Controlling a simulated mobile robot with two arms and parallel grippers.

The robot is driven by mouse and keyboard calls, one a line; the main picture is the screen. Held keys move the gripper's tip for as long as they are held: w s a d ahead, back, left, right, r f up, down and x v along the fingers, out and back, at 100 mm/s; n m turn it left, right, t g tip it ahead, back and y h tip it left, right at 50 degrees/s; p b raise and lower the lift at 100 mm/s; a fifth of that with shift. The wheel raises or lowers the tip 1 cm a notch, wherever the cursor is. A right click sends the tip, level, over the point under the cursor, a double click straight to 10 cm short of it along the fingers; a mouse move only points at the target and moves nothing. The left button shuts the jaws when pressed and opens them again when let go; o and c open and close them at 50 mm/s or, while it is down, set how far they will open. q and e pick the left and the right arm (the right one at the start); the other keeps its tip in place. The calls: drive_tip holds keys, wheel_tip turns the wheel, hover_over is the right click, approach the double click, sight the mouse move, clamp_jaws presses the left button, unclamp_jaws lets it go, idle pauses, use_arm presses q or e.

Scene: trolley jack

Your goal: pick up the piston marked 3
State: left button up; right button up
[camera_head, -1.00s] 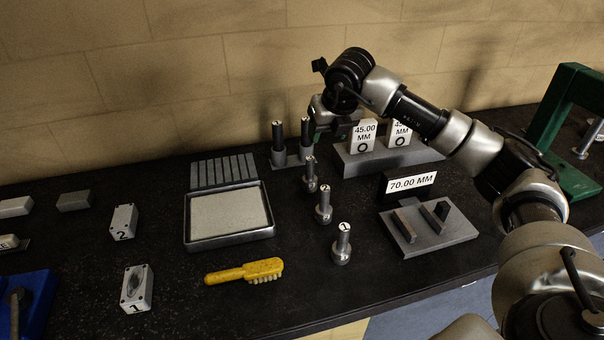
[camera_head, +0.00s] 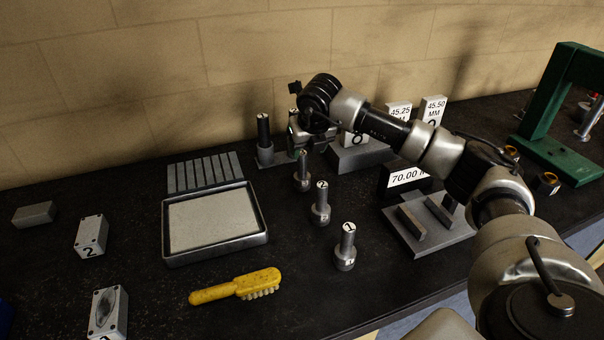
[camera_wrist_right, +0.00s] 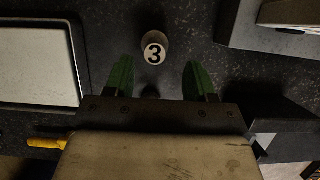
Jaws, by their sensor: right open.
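The piston marked 3 (camera_head: 302,181) stands upright on the dark bench, a dark rod on a wider grey foot, behind the piston marked 2 (camera_head: 320,210) and the piston marked 1 (camera_head: 345,250). In the right wrist view its white top with the 3 (camera_wrist_right: 154,53) lies just beyond and between the green fingertips. My right gripper (camera_head: 298,146) is open and empty, above and slightly behind this piston in the head view; the green fingers (camera_wrist_right: 157,78) are apart in the wrist view. My left gripper is not in view.
Another dark-topped piston (camera_head: 264,142) stands at the back left. A shallow tray (camera_head: 166,237) lies to the left, with a yellow brush (camera_head: 235,287) in front. Marked gauge blocks (camera_head: 432,109) stand behind my arm, and a grey plate with bars (camera_head: 420,240) lies to the right.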

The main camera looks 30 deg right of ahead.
sight(302, 153)
drive_tip(key=p+x, duration=0.1)
drive_tip(key=x, duration=0.1)
drive_tip(key=p+x, duration=0.1)
drive_tip(key=x, duration=0.2)
drive_tip(key=shift+w+a, duration=0.25)
drive_tip(key=shift+w, duration=0.05)
drive_tip(key=shift+w+f, duration=0.1)
drive_tip(key=shift+f, duration=0.2)
drive_tip(key=shift+c, duration=0.3)
drive_tip(key=shift+r, duration=0.1)
clamp_jaws()
